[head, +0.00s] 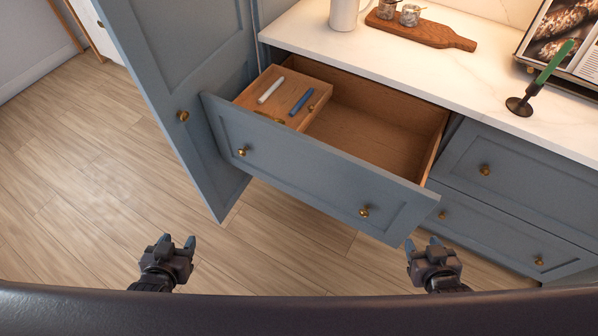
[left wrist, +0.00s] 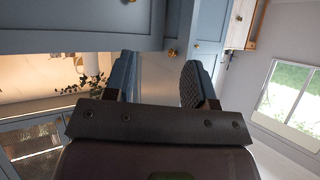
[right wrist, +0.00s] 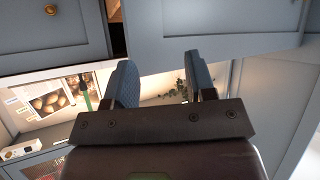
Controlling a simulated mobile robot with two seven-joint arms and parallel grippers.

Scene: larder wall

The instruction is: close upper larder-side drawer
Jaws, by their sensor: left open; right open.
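The upper larder-side drawer (head: 310,170) is pulled out in the head view, below the counter. It has a blue-grey front with two brass knobs, the left knob (head: 241,151) and the right knob (head: 364,211). Inside at its left is a small wooden tray (head: 312,99) with a white stick and a blue stick; the rest of the drawer floor shows bare. My left gripper (head: 178,242) is open and empty, below and left of the drawer front in the picture. My right gripper (head: 422,245) is open and empty, near the drawer front's lower right corner. Touching cannot be told.
A tall blue larder door (head: 190,60) stands open left of the drawer. Closed drawers (head: 515,175) are at the right. Wooden floor (head: 80,170) is clear at left.

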